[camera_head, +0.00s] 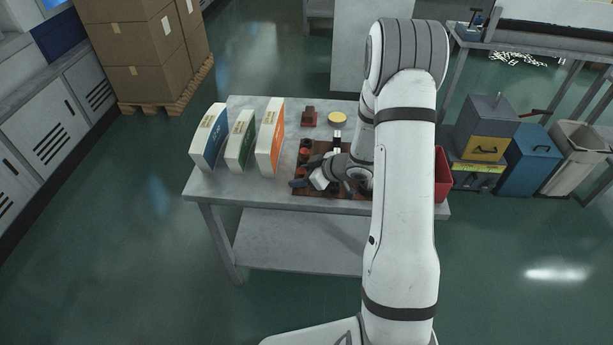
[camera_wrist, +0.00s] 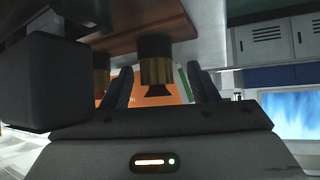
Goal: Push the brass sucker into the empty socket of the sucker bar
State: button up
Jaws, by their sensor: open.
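My gripper (camera_head: 309,174) is open over the brown board (camera_head: 299,192) on the workbench, coming in low from the right. The wrist view looks upside down; in it the two dark fingers of my gripper (camera_wrist: 162,86) stand apart. A brass sucker (camera_wrist: 156,71) with a dark collar and black cup shows between them, apart from both in the picture. A second brass piece (camera_wrist: 101,78) shows to its left, partly hidden by a dark block. Both meet the brown board (camera_wrist: 110,38). I cannot tell which is loose. The empty socket cannot be made out.
A red-brown block (camera_head: 309,116) and a yellow disc (camera_head: 338,118) sit behind the board. A red bin (camera_head: 442,178) is at the right. My arm hides the board's right part.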

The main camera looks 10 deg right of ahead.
jog(key=shift+x, duration=1.1)
jog(key=c, duration=1)
